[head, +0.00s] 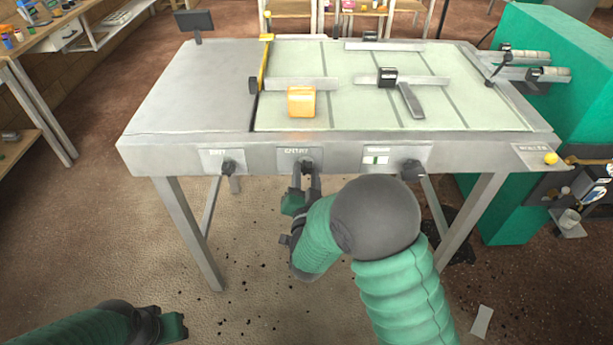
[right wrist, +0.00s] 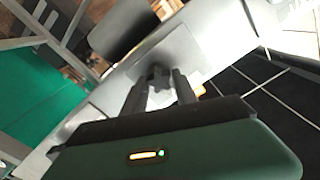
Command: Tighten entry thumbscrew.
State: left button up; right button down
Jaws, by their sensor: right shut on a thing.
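The entry thumbscrew (head: 307,167) is a dark knob on the middle label plate (head: 289,155) of the table's front face. It also shows in the right wrist view (right wrist: 160,71), between the fingertips. My right gripper (head: 308,178) reaches up to it from below and in front, with its fingers shut on the knob. The same gripper shows in the right wrist view (right wrist: 160,82). My left gripper (head: 172,326) is low at the bottom left, far from the table; its jaw opening cannot be made out.
Similar dark knobs sit on the left plate (head: 229,168) and right plate (head: 411,170). The grey table (head: 180,105) carries an orange block (head: 302,101) and metal bars. A green cabinet (head: 570,120) stands at the right. The floor before the table is open.

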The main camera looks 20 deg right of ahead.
aim_at(306, 171)
jog(key=m+b, duration=0.1)
jog(key=m, duration=0.1)
jog(key=m+b, duration=0.4)
jog(key=shift+f+m, duration=0.25)
jog(key=shift+m, duration=0.15)
jog(key=shift+r, duration=0.2)
jog(key=c, duration=1)
grip_release()
jog(key=shift+c, duration=0.2)
jog(key=shift+v, duration=2.05)
